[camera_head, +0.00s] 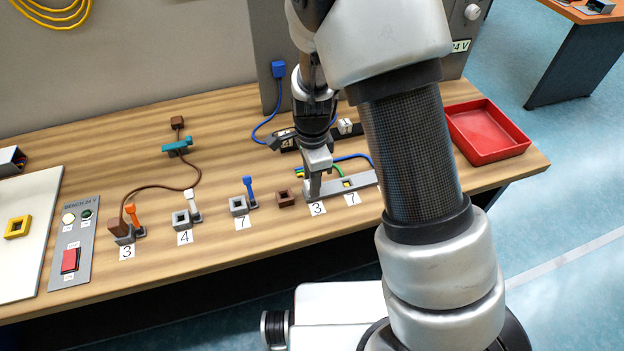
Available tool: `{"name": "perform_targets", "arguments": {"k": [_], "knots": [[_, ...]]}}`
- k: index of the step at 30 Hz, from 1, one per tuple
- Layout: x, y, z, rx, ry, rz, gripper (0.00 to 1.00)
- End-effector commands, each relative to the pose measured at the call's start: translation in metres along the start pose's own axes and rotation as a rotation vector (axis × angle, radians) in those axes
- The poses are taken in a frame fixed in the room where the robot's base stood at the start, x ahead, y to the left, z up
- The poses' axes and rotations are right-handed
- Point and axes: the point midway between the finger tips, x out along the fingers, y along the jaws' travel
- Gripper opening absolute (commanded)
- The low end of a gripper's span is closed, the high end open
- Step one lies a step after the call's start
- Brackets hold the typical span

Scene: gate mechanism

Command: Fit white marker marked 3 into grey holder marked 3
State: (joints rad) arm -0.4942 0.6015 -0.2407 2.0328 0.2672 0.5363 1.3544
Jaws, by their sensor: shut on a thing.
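My gripper (313,182) is pointing down at the left end of a long grey holder bar (362,180), above the white label 3 (317,208). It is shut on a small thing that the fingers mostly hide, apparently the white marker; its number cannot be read. The fingertips are at or just over the bar's left end, and I cannot tell whether the marker is in a socket. The bar also has a square socket above a label 7 (352,199). Another label 3 (127,252) is at the far left, below a grey holder (128,236) with an orange lever and a brown block.
Grey holders with a white lever (181,219) and a blue lever (238,206) stand to the left. A loose brown block (285,198) is close beside the bar. Behind are a white marker (345,126) on a dark rack and cables. A red tray (488,130) is at right.

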Motion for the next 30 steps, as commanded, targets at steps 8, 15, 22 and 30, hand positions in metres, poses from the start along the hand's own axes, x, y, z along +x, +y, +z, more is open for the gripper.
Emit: {"name": "perform_targets", "arguments": {"k": [8, 15, 22, 30], "knots": [[0.001, 0.0, 0.0, 0.0, 0.0, 0.0, 0.02], [0.0034, 0.0, -0.0001, 0.0, 0.0, 0.0, 0.02], [0.0048, 0.0004, 0.0, 0.0, 0.0, 0.001, 0.02], [0.0049, 0.0005, 0.0, 0.0, 0.0, 0.001, 0.42]]}}
